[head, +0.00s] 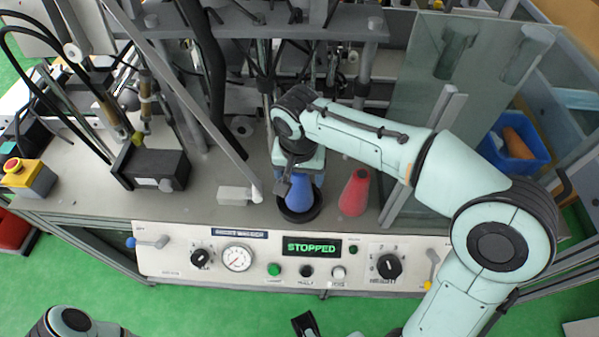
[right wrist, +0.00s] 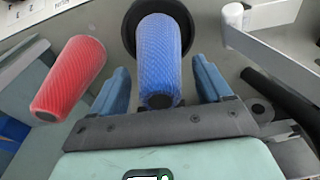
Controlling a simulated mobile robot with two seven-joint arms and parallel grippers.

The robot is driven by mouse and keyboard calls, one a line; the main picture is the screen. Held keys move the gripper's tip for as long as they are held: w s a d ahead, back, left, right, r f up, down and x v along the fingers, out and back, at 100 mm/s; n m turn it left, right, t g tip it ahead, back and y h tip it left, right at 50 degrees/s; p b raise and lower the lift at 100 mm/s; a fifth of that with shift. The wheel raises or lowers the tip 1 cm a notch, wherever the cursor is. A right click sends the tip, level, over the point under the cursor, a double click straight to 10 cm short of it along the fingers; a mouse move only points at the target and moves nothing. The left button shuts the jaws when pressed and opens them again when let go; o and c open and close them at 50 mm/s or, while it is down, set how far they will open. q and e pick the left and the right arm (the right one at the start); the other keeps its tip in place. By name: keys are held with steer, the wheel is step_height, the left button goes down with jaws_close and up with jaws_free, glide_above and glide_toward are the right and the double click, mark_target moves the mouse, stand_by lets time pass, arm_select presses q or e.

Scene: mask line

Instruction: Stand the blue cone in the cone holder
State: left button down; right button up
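The blue cone (head: 299,192) stands upright in the black round cone holder (head: 312,214) on the grey worktop. In the right wrist view the blue cone (right wrist: 158,62) shows its ribbed side, with the black holder (right wrist: 131,28) around its far end. My right gripper (head: 300,179) is above and around the cone's upper part. In the right wrist view my right gripper's (right wrist: 162,84) blue fingers are open, one on each side of the cone, with a gap at both sides.
A red cone (head: 355,192) stands just right of the holder. A small white block (head: 236,195) lies to its left. A slanted grey bar (head: 213,85) and a glass panel (head: 428,75) flank the space. A control panel (head: 300,258) fronts the worktop; its display reads STOPPED.

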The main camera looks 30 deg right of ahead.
steer(key=r+p, duration=0.1)
steer(key=r, duration=0.7)
steer(key=s+r+p, duration=0.1)
steer(key=r, duration=0.3)
steer(key=shift+s+a+r+p, duration=0.1)
steer(key=shift+a+p, duration=0.25)
steer(key=shift+a, duration=0.05)
